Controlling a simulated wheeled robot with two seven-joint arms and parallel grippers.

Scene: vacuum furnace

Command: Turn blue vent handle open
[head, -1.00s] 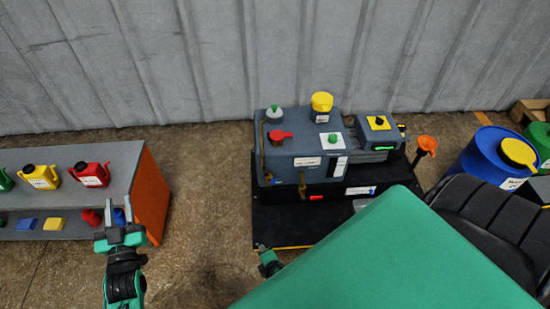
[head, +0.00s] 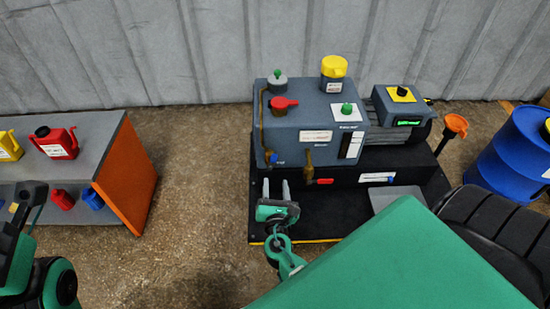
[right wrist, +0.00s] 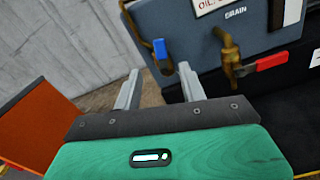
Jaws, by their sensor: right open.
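The blue vent handle (head: 273,157) is a small lever on the brass pipe at the front left of the grey pump housing (head: 312,142). In the right wrist view the handle (right wrist: 160,49) stands roughly upright beside the pipe, beyond and between my fingertips. My right gripper (head: 276,183) is open and empty, its two grey fingers pointing at the handle from the near side. In the right wrist view the fingers (right wrist: 160,78) are spread with a visible gap before the handle. Links of my left arm show at the lower left; its jaws cannot be made out.
A brass drain valve with a red handle (right wrist: 272,60) sits close to the right of the vent. A grey shelf with an orange side (head: 128,172) stands left. Bare floor lies between shelf and pump.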

